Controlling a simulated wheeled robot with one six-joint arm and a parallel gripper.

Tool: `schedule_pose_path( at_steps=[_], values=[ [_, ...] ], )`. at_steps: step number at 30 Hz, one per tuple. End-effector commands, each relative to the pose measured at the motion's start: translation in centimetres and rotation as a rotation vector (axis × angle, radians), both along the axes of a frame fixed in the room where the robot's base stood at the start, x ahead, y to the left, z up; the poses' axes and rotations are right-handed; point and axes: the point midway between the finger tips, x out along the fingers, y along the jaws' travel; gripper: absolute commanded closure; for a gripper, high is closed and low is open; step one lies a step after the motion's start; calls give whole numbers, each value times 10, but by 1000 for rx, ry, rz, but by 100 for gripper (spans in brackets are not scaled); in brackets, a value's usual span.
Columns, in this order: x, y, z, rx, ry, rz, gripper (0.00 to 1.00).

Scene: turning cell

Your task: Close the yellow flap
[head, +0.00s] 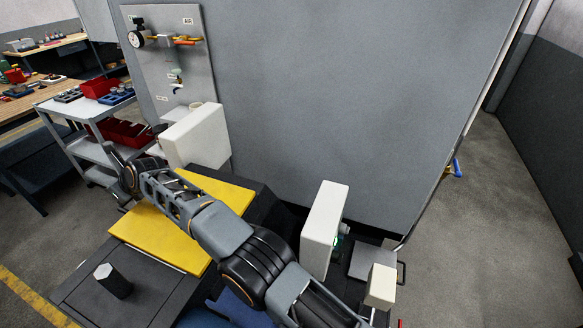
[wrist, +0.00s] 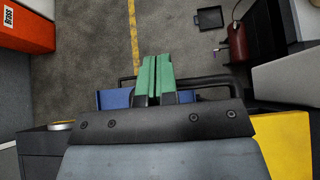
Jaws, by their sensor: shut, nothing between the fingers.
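The yellow flap (head: 160,238) is a broad flat panel in the head view, lying across the dark machine housing. My arm crosses over it and hides its middle; its far part shows beyond my arm. A yellow surface, likely the same flap, shows at the lower right of the wrist view (wrist: 288,142). My gripper (wrist: 156,60) has green fingers pressed together, with nothing between them. In the wrist view it is apart from the yellow surface, to its left. In the head view my wrist is beyond the flap's upper left side, and the fingertips are not clear.
White blocks (head: 197,137) and (head: 324,229) stand at both sides of the flap. A dark cabinet top with a black hexagonal post (head: 114,281) lies in front. A grey trolley (head: 82,125) with red bins stands behind at left. Grey floor (wrist: 75,80) is open beyond the fingers.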

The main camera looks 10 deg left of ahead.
Motion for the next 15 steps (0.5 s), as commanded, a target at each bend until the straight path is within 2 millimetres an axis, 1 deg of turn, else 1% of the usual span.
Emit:
schedule_pose_path(
  at_steps=[2,6,15],
  values=[
    [-1,2,-7,-18,4,1,100],
    [-2,2,-14,-41,9,1,100],
    [-2,2,-22,-63,15,2,100]
  ],
)
